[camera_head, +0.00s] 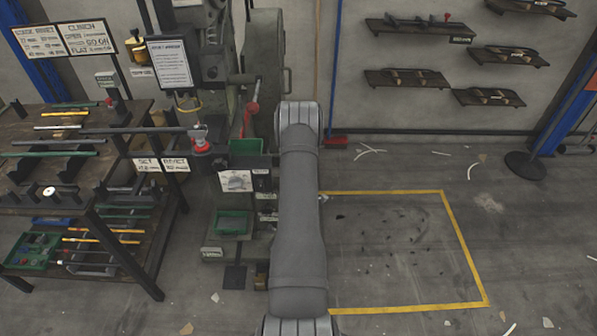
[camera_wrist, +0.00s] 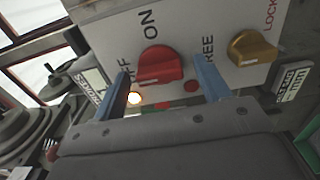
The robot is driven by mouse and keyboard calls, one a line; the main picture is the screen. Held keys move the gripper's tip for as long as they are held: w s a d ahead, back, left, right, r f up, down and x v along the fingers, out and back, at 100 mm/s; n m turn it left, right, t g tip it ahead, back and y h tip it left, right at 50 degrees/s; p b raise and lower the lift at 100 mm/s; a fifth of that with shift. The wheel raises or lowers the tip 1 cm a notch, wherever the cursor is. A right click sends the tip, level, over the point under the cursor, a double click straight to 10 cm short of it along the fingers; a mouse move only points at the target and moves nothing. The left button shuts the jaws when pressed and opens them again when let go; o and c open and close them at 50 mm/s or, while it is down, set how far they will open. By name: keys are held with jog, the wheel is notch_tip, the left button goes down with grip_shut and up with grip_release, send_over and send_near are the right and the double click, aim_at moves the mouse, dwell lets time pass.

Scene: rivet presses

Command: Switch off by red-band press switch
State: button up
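A pale switch panel (camera_wrist: 187,22) fills the upper part of the wrist view. A red rotary knob (camera_wrist: 160,63) sits on it between the words ON and OFF; I cannot tell its exact setting. A lamp (camera_wrist: 134,98) glows near OFF. My gripper (camera_wrist: 163,63) is open, its two blue fingers on either side of the red knob and nothing clearly held; I cannot tell if they touch it. A yellow knob (camera_wrist: 252,49) marked FREE and LOCK is to the right.
A grey press (camera_head: 262,50) with a red-handled lever (camera_head: 251,112) stands left of my arm. A dark rack (camera_head: 75,195) with rods and trays is further left. A yellow-marked floor area (camera_head: 478,275) on the right is open. Wall shelves (camera_head: 420,28) hang behind.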

jog(key=shift+s, duration=0.1)
jog(key=s, duration=1.7)
jog(key=w, duration=1.7)
jog(key=shift+w, duration=0.15)
